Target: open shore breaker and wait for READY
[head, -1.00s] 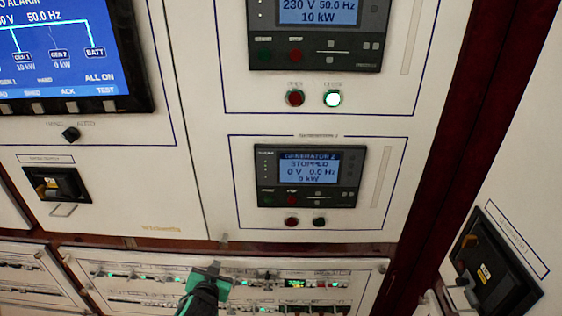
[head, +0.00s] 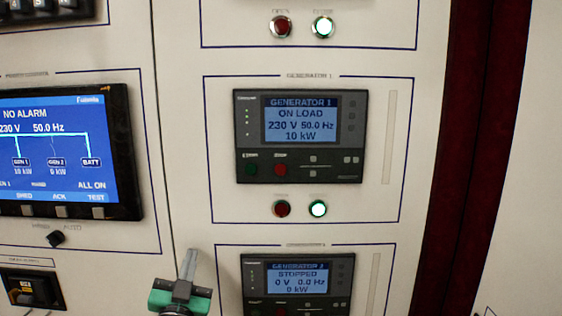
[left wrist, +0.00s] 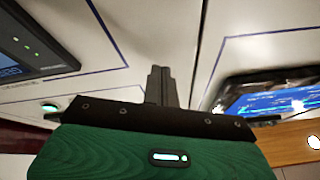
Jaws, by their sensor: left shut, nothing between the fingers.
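At the top of the head view, a framed panel section, cut off by the picture edge, has a red button (head: 281,27) and a lit white-green button (head: 323,27). Its name is out of view, so I cannot tell whether it is the shore breaker. No READY text shows; the blue screen (head: 62,150) reads NO ALARM, 230 V, 50.0 Hz. My left gripper (head: 190,258) is shut and empty, fingers pointing up, in front of the white panel left of the generator 2 display. Its shut fingers also show in the left wrist view (left wrist: 160,84). My right gripper is out of view.
The generator 1 display (head: 300,135) reads ON LOAD, 10 kW, above a red button (head: 282,208) and a lit button (head: 318,208). The generator 2 display (head: 297,285) reads STOPPED.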

